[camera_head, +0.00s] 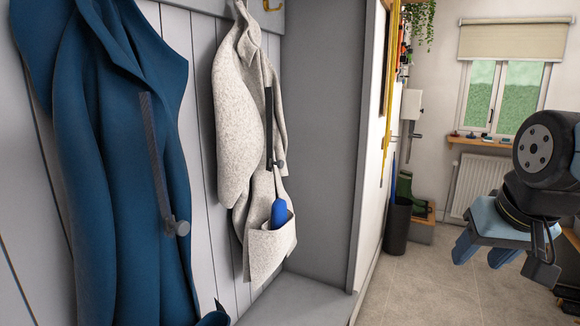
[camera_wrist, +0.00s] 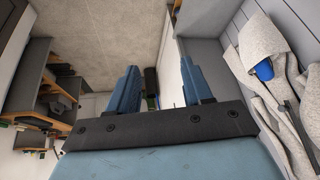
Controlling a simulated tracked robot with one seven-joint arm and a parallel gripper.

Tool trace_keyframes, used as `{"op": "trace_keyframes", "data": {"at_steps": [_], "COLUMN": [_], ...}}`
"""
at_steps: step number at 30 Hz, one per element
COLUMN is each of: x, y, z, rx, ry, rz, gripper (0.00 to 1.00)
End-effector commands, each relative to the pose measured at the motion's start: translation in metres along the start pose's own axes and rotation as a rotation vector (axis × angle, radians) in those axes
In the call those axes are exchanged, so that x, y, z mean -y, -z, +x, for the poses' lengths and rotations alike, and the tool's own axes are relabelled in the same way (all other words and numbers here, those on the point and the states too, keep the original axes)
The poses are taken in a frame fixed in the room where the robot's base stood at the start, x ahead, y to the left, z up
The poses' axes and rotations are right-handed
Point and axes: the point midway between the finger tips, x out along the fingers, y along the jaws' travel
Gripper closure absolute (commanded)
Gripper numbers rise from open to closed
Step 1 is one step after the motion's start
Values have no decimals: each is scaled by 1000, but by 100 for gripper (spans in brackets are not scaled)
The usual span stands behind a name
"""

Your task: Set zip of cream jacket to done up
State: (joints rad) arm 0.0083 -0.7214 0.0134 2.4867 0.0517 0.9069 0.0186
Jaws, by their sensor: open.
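The cream jacket (camera_head: 238,120) hangs from a hook on the grey panelled wall in the head view. Its dark zip strip (camera_head: 269,120) runs down the front, with a small slider (camera_head: 279,164) at the strip's lower end. A blue item (camera_head: 279,212) sticks out of its pocket (camera_head: 270,247). The jacket also shows at the right of the wrist view (camera_wrist: 262,38), partly cut off. My gripper (camera_head: 482,250) is open and empty at the right of the head view, well away from the jacket. Its two blue fingers (camera_wrist: 158,92) stand apart in the wrist view.
A blue jacket (camera_head: 120,150) with its own dark strip and slider (camera_head: 181,228) hangs nearer, at left. A grey side panel (camera_head: 318,130) stands right of the cream jacket. A dark bin (camera_head: 397,226) and green boots (camera_head: 408,190) stand behind. The floor (camera_head: 425,285) between is clear.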

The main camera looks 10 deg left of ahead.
Motion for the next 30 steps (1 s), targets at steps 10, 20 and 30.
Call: {"op": "trace_keyframes", "data": {"at_steps": [10, 20, 30], "x": [99, 184, 247], "y": [46, 108, 191], "z": [40, 79, 119], "rx": [226, 509, 849], "ry": [248, 508, 768], "rz": [365, 798, 1275], "gripper": [50, 50, 50]}}
